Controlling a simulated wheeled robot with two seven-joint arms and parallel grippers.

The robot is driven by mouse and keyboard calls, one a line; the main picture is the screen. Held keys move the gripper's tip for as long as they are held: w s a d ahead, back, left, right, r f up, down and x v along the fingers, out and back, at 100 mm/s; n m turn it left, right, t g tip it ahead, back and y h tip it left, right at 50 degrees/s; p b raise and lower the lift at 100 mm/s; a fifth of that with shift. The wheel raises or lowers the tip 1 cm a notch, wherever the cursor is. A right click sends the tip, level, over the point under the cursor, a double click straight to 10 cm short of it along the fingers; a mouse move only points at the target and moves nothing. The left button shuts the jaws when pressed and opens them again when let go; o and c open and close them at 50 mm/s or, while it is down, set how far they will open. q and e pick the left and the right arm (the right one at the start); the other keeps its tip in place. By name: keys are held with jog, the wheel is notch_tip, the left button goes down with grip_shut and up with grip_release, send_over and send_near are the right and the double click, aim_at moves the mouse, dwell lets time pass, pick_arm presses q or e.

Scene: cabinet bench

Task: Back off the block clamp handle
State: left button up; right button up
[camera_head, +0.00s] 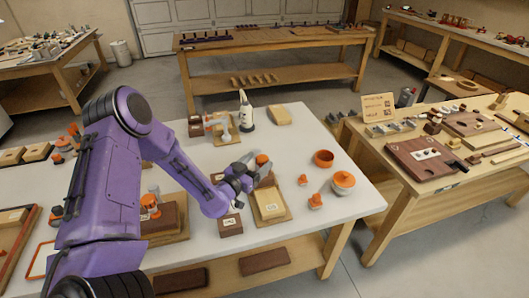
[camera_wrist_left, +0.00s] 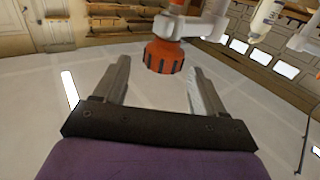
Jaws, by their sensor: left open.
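My left gripper (camera_head: 250,176) reaches over the white bench from the left and is open. In the left wrist view its two fingers (camera_wrist_left: 158,68) stand apart, with the ribbed orange handle (camera_wrist_left: 164,57) in the gap at the tips, a little beyond them. I see no clear contact. The handle joins a grey-white and orange clamp part above it. In the head view the orange handle (camera_head: 262,159) shows just behind the gripper, above a wooden block (camera_head: 269,206) on a board. My gripper and wrist hide much of the clamp. My right gripper is not in view.
Another orange-topped clamp (camera_head: 150,203) stands on a dark block under my left arm. A white bottle (camera_head: 246,112) stands at the back. An orange bowl (camera_head: 323,158) and a lidded pot (camera_head: 343,182) are to the right. The bench's front right corner is clear.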

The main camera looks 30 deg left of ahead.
aim_at(266, 155)
pick_arm(q)
jog(key=w, duration=0.4)
jog(key=shift+w+a+f+p, duration=0.1)
jog(key=shift+w+f+p, duration=0.05)
jog(key=shift+w+p, duration=0.2)
jog(key=shift+w, duration=0.2)
jog(key=shift+c, duration=0.4)
jog(key=c, duration=0.9)
jog(key=shift+n+y, duration=0.3)
jog(key=shift+y, duration=0.2)
